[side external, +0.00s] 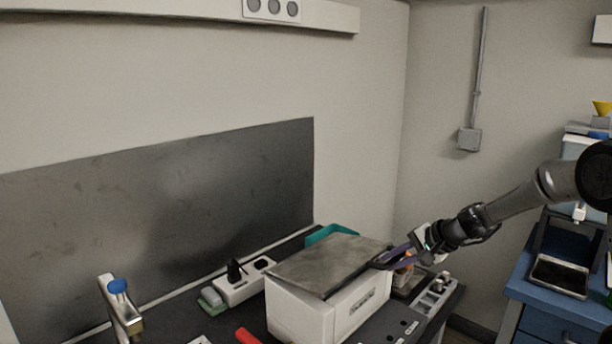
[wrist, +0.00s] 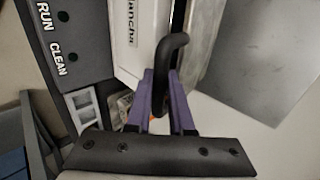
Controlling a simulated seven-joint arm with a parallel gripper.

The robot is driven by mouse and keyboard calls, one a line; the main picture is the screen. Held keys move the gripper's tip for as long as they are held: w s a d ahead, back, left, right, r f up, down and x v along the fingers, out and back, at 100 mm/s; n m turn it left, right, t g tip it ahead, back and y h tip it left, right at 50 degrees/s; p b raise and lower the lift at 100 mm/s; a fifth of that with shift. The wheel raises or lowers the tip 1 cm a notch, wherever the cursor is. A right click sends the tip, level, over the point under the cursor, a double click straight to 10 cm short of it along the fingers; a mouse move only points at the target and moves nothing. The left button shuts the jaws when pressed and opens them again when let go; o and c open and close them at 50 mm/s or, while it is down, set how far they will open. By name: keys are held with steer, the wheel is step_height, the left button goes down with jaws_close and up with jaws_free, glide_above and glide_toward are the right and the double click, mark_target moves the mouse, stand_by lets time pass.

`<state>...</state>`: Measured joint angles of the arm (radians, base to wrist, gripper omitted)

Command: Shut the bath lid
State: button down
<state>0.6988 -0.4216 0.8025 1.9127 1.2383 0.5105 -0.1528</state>
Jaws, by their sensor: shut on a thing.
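The bath (side external: 302,318) is a white box on the dark bench in the side view; its white wall with lettering (wrist: 130,40) shows in the wrist view. Its grey metal lid (side external: 325,262) lies over the top, nearly level. A dark gap shows between lid and box at the handle side, so the lid appears slightly raised. My gripper (side external: 384,262) is at the lid's right edge. In the wrist view, its purple fingers (wrist: 161,92) are shut on the black curved lid handle (wrist: 172,48). The far side of the box is hidden.
A control panel marked RUN and CLEAN (wrist: 70,35) lies beside the bath. A power strip (side external: 240,288) with a black plug, a teal tray (side external: 328,233) and a red object (side external: 246,336) are close by. A blue cabinet (side external: 555,310) stands at right.

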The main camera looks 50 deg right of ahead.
steer(key=shift+s+f, duration=0.15)
steer(key=shift+f, duration=0.45)
steer(key=shift+s+f, duration=0.15)
steer(key=shift+f, duration=1.95)
steer(key=shift+s+f, duration=0.1)
steer(key=shift+f, duration=0.15)
steer(key=c, duration=0.9)
jaws_free()
steer(key=shift+o, duration=0.5)
steer(key=shift+r, duration=0.2)
